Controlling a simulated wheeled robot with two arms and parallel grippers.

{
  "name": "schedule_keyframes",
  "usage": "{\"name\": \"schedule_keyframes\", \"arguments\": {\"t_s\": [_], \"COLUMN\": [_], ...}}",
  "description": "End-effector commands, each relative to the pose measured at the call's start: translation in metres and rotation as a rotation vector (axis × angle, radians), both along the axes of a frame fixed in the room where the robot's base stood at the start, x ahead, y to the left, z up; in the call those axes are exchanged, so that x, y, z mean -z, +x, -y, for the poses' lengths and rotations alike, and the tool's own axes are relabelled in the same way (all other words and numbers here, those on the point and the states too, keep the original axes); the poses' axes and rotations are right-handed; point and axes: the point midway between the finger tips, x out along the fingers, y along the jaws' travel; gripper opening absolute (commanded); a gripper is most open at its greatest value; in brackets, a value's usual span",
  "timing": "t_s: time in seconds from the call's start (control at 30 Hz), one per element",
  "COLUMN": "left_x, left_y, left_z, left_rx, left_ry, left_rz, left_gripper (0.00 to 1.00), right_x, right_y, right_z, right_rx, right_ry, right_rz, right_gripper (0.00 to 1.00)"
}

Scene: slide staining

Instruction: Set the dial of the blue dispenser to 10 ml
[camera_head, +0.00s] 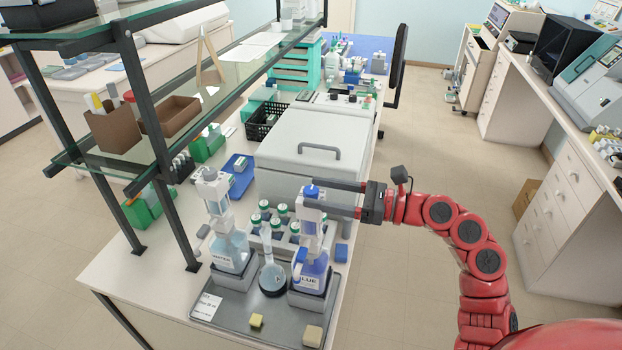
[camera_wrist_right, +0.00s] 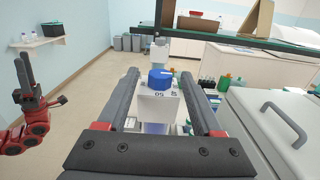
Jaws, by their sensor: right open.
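The blue dispenser (camera_head: 311,268) stands on a grey tray, a bottle of blue liquid labelled BLUE with a white pump head on top. Its blue dial (camera_head: 311,191) is on the head and also shows in the right wrist view (camera_wrist_right: 160,79).
A WATER dispenser (camera_head: 229,250) and a round flask (camera_head: 272,278) stand left of the blue one on the tray (camera_head: 238,309). Capped bottles (camera_head: 283,211) and a grey lidded box (camera_head: 298,150) are behind. A glass-shelved rack (camera_head: 135,110) stands at left. Open floor lies right.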

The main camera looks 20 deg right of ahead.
Motion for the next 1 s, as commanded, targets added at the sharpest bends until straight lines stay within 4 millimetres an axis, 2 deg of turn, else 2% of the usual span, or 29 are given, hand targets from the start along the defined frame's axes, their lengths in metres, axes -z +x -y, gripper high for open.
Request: {"name": "schedule_keyframes", "arguments": {"t_s": [0.03,0.2,0.5,0.57,0.87,0.9,1.0], "left_x": [-0.007,-0.012,-0.011,-0.011,-0.011,-0.011,-0.011], "left_y": [0.0,0.0,0.0,0.0,0.0,0.0,0.0], "left_z": [0.0,0.0,0.0,0.0,0.0,0.0,0.0], "left_rx": [0.0,0.0,0.0,0.0,0.0,0.0,0.0], "left_ry": [0.0,0.0,0.0,0.0,0.0,0.0,0.0], "left_rz": [0.0,0.0,0.0,0.0,0.0,0.0,0.0], "left_gripper": [0.53,0.53,0.53,0.53,0.53,0.53,0.53], "right_x": [-0.003,0.0,0.001,0.001,0.001,0.001,0.001], "right_y": [0.004,0.011,0.013,0.013,0.013,0.013,0.013], "right_z": [-0.007,-0.018,-0.02,-0.02,-0.02,-0.019,-0.019], "right_rx": [-0.004,-0.003,-0.001,-0.001,0.0,0.0,0.0], "right_ry": [0.002,0.0,0.0,0.0,0.0,0.0,0.0], "right_rz": [-0.003,-0.004,-0.002,-0.001,-0.002,-0.002,-0.002], "right_gripper": [0.68,0.68,0.68,0.58,0.04,0.0,0.0]}}
